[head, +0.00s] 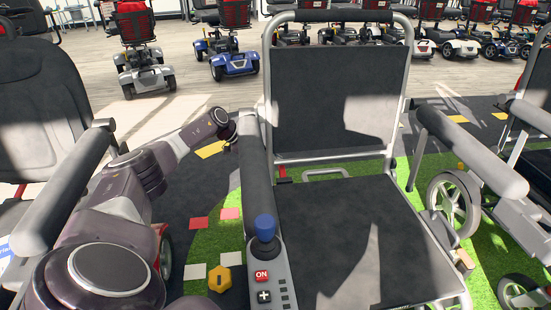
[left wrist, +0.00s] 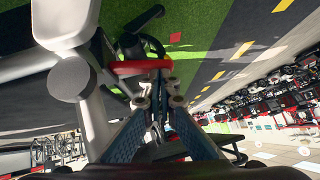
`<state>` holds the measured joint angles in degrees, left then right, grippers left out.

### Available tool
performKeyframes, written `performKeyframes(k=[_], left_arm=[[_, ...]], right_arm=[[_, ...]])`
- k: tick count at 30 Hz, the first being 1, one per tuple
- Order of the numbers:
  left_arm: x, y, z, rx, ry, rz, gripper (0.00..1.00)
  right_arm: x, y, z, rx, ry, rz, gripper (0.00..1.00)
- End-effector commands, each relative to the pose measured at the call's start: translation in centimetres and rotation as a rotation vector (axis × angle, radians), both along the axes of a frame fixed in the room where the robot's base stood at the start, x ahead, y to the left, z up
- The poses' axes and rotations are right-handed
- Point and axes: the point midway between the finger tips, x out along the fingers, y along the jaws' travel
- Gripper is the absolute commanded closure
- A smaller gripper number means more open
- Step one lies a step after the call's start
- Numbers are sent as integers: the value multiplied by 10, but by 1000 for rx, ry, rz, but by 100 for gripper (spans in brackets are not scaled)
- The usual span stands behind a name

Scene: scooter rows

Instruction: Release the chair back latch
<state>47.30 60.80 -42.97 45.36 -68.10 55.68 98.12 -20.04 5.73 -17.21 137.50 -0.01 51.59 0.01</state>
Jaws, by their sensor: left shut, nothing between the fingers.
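The chair (head: 340,85) has a dark back and seat on a silver frame. In the left wrist view, a red lever (left wrist: 138,67), apparently the back latch, lies beside grey frame tubes just beyond my left gripper (left wrist: 160,102). The blue-sided fingers are shut and empty; whether their tips touch the lever I cannot tell. In the head view, a small red part (head: 282,173) shows at the left joint of back and seat. My left arm reaches behind the left armrest, which hides the gripper there. My right gripper is not in view.
The left armrest carries a joystick (head: 264,229) with a blue knob and a red ON button. A neighbouring chair (head: 40,100) stands close on the left, another on the right (head: 475,165). Scooters (head: 232,50) stand in rows behind. Some open floor lies behind the chair.

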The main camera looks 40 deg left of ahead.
Motion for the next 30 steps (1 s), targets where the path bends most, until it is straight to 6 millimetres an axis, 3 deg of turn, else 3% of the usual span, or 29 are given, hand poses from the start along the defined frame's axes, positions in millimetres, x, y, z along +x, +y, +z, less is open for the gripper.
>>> performKeyframes(k=[20, 30], left_arm=[[2, 0, -4, -70, 56, 1, 100], [5, 5, -16, -69, 55, 1, 100]], right_arm=[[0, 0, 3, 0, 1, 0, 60], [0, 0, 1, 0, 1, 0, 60]])
